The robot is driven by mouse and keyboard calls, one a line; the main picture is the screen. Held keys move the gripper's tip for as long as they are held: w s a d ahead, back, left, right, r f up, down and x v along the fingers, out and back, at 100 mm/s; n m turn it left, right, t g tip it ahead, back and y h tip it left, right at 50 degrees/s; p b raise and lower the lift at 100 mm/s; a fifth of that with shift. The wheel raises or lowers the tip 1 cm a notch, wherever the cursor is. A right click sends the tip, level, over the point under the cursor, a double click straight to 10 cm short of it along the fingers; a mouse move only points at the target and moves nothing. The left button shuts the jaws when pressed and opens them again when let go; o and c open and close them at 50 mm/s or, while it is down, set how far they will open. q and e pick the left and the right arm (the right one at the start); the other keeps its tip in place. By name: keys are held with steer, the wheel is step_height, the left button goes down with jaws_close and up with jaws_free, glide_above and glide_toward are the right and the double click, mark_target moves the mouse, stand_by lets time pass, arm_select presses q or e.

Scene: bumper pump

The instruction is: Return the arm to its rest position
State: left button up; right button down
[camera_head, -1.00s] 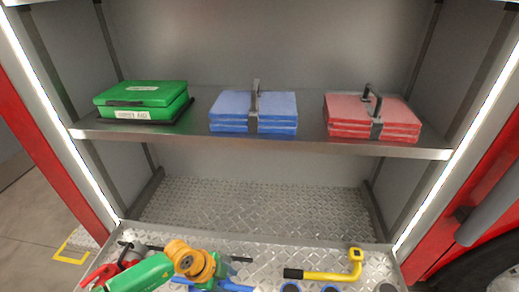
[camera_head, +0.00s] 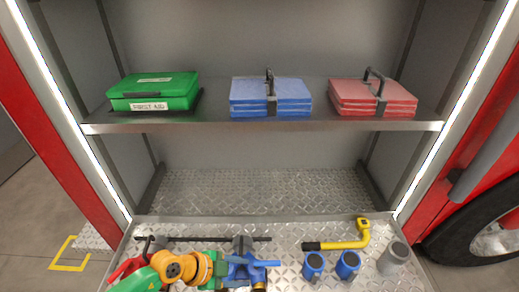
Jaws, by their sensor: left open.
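My left arm (camera_head: 145,279), green with an orange joint (camera_head: 175,268), comes in from the lower left over the tray. My left gripper (camera_head: 214,271) is past the joint, in front of a blue tool (camera_head: 245,268), so its fingertips are hard to make out. It is open, and I see nothing held in it. I cannot tell whether it touches the blue tool. My right gripper is not in view.
The diamond-plate tray (camera_head: 290,236) also holds a red tool (camera_head: 124,268), a yellow-and-black wrench (camera_head: 345,240), two blue cylinders (camera_head: 314,264) and a grey one (camera_head: 393,258). On the shelf (camera_head: 215,122) stand a green first aid box (camera_head: 153,92), a blue stack (camera_head: 270,97) and a red stack (camera_head: 372,97).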

arm_select(q)
steer(key=w+d+r+n+t+h, duration=0.1)
steer(key=d+r+t+h, duration=0.2)
steer(key=r, duration=0.4)
steer(key=w+d+r+n+t+h, duration=0.1)
steer(key=d+r+t+h, duration=0.25)
steer(key=r, duration=0.25)
steer(key=w+a+r+n+t+y, duration=0.4)
steer(key=a+r+n+t+y, duration=0.2)
steer(key=a+n+t+y, duration=0.35)
steer(key=s+a+f+n+g+y, duration=0.7)
steer(key=a+f+g, duration=0.2)
steer(key=a+f, duration=0.2)
steer(key=s+d+f+m+g+h, duration=0.1)
steer(key=s+f+g, duration=0.2)
steer(key=s, duration=0.4)
steer(key=s+d+f+m+g+h, duration=0.1)
steer(key=s+f+g, duration=0.25)
steer(key=s, duration=0.35)
step_height(320, 180, down, 17)
steer(key=s+g, duration=0.2)
steer(key=s, duration=0.1)
steer(key=s+a+f, duration=0.2)
steer(key=s+f, duration=0.8)
steer(key=s, duration=0.1)
steer(key=shift+s+g, duration=0.4)
steer(key=shift+g, duration=0.05)
